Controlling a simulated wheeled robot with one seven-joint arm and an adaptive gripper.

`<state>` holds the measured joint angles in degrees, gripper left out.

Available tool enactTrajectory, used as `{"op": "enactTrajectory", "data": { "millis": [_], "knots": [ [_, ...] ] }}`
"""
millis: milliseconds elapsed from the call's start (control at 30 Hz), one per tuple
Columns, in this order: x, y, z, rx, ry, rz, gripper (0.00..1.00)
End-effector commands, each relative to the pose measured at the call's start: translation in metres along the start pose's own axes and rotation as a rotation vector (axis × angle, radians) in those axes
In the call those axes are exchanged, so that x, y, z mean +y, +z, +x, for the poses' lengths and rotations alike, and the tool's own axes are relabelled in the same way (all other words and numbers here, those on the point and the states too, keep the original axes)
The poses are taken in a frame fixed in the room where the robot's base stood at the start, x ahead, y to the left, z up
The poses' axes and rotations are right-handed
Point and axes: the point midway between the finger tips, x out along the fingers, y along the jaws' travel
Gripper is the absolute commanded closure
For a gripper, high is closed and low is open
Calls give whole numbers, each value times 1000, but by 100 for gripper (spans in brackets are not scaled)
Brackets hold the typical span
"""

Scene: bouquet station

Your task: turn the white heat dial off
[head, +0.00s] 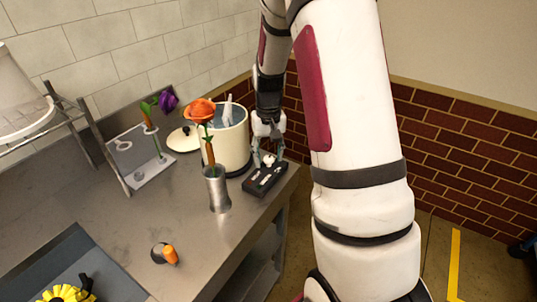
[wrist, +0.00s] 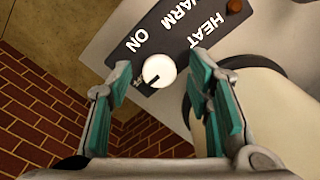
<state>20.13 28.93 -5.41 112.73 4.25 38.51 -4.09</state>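The white heat dial (wrist: 159,70) sits on a dark panel (wrist: 178,32) lettered ON, WARM and HEAT. A short dark mark shows on the dial's lower left, near its rim. My gripper (wrist: 158,82) is open, with one teal-padded finger on each side of the dial and a gap visible on both sides in the wrist view. In the head view, my gripper (head: 268,142) points down just above the dial (head: 268,159) and the black control box (head: 264,182) at the counter's right edge.
A cream pot (head: 226,145) stands left of the control box, close to my gripper. A metal vase (head: 217,190) with an orange flower (head: 200,110) stands in front of the pot. An orange-tipped tool (head: 168,254) lies on the open counter. A brown-orange lamp (wrist: 235,6) is on the panel.

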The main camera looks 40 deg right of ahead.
Motion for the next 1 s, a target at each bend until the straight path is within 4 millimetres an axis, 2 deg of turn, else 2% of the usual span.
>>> {"op": "enactTrajectory", "data": {
  "millis": [133,267,500,700,833,1000],
  "knots": [
    [0,0,-4,1,0,1,54],
    [0,-1,-20,5,0,0,54],
    [0,-1,-68,6,0,0,54],
    [0,-1,-102,3,0,0,54],
    [0,0,-115,2,0,0,54],
    [0,0,-120,0,0,0,54]
  ]
}}
